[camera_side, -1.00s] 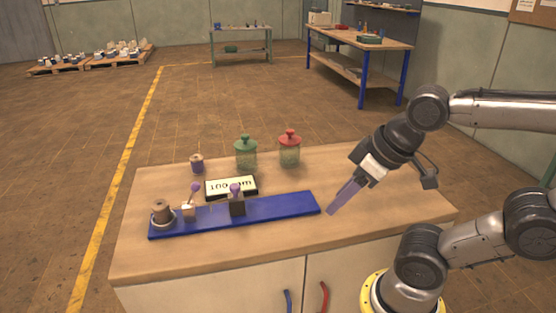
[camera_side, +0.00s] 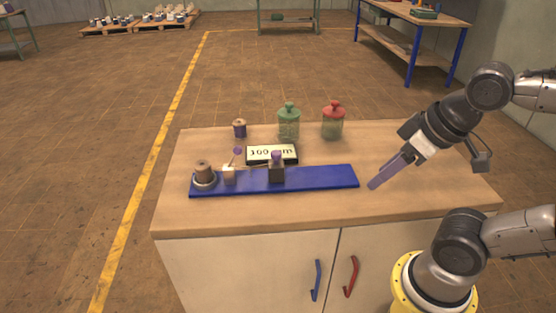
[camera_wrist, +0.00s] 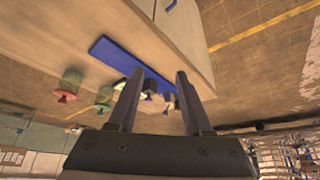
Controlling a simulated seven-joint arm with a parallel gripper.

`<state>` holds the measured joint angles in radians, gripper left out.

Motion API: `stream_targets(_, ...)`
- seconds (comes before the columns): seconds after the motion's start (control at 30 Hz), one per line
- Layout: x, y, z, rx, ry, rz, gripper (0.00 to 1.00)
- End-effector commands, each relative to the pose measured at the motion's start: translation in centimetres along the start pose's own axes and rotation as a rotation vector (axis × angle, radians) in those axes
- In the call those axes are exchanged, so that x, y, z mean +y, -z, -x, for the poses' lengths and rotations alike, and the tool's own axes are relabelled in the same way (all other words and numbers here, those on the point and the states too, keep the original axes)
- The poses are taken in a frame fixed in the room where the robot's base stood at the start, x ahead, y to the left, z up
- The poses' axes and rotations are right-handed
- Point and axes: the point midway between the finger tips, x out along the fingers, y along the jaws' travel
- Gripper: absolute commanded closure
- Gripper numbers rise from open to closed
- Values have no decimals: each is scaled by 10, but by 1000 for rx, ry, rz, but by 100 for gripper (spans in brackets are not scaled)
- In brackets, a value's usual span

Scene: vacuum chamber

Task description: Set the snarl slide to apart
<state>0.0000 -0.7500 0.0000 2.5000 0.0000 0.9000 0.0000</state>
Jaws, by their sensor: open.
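A long blue rail (camera_side: 325,178) lies on the wooden bench top; it also shows in the wrist view (camera_wrist: 115,52). A dark block with a purple knob (camera_side: 276,171) sits near the middle of the rail. A pale block (camera_side: 229,176) sits further left, with a purple ball (camera_side: 238,151) on a thin rod by it. A spool (camera_side: 204,171) stands in a ring at the rail's left end. My gripper (camera_side: 374,184) is open and empty, above the bench by the rail's right end. In the wrist view my gripper's fingers (camera_wrist: 159,75) partly hide the blocks.
A lettered sign (camera_side: 271,153) stands behind the rail, apparently reading 100 mm. A small purple spool (camera_side: 239,129), a green-lidded jar (camera_side: 289,122) and a red-lidded jar (camera_side: 333,121) stand at the back. The bench top (camera_side: 420,205) is bare at the right.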

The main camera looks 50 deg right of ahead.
Motion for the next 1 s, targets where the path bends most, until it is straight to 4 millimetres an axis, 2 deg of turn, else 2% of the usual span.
stream_targets(0.37,0,0,0,0,0,0,50)
stream_targets(0.47,0,-1,0,-5,0,2,36)
stream_targets(0.57,0,-3,5,-28,0,7,36)
stream_targets(0.67,0,14,23,-28,0,13,36)
stream_targets(0.77,0,41,40,-57,0,17,36)
stream_targets(0.9,2,90,54,-118,-2,20,36)
stream_targets(1.0,3,125,57,-170,-2,22,36)
